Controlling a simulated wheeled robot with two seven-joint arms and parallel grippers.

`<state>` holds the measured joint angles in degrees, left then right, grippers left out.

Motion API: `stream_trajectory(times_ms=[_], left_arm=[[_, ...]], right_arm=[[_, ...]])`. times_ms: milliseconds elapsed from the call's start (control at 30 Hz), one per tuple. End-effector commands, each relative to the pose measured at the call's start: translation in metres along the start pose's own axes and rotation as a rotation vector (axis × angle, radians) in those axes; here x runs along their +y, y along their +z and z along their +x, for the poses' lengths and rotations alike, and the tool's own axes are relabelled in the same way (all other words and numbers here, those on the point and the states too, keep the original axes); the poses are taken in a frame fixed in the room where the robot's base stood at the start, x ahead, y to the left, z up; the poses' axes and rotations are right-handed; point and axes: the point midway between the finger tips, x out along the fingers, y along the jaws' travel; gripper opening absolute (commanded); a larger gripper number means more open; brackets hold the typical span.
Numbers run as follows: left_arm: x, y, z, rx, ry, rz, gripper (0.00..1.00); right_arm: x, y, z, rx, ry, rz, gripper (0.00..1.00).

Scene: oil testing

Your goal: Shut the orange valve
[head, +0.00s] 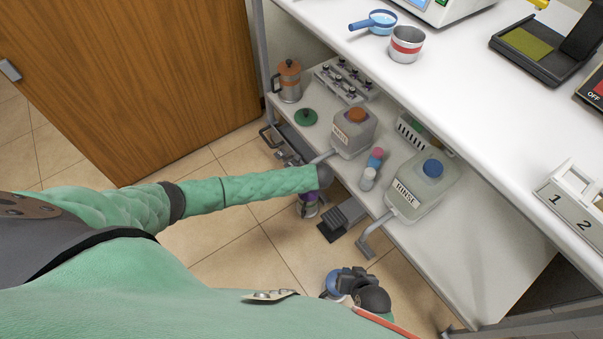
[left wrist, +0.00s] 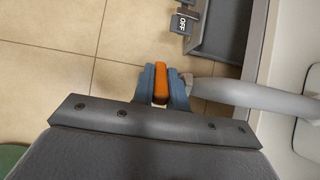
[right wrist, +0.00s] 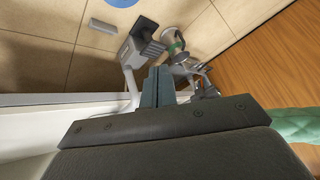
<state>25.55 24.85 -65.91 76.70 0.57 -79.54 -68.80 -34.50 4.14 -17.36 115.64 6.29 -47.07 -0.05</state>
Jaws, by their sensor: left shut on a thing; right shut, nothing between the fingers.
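The orange valve (left wrist: 160,86) shows in the left wrist view as a slim orange handle beside the grey-white spout pipe (left wrist: 225,92). My left gripper (left wrist: 161,94) is shut on it, one blue finger on each side. In the head view my left forearm reaches the spout of the orange-capped tank (head: 353,128); the valve and left fingertips are hidden there. My right gripper (right wrist: 158,88) is shut and empty, over the floor beside the shelf edge. In the head view the right gripper (head: 347,280) is at the bottom centre, away from the tanks.
A blue-capped RINSE tank (head: 422,187) stands farther right on the low shelf. A wooden door (head: 130,75) is at the left.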

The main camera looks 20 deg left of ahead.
Motion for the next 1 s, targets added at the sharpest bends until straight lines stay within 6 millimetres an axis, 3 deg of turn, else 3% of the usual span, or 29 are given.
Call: stream_trajectory(times_ms=[33,200,433,667,1000], left_arm=[[0.000,-0.001,-0.004,-0.037,0.001,0.003,0.00],[0.000,-0.004,-0.002,-0.197,0.001,0.003,0.00],[0.000,-0.007,0.000,-0.416,0.000,0.004,0.00],[0.000,-0.009,0.003,-0.626,0.001,0.003,0.00],[0.000,-0.010,0.005,-0.859,0.000,0.002,0.00]], right_arm=[[-0.004,-0.013,-0.017,-0.010,-0.003,-0.001,0.00],[-0.013,-0.037,-0.054,-0.054,-0.010,-0.005,0.00],[-0.018,-0.050,-0.077,-0.083,-0.014,-0.007,0.00],[-0.016,-0.043,-0.067,-0.078,-0.013,-0.006,0.00],[-0.006,-0.017,-0.026,-0.035,-0.006,-0.002,0.00]])
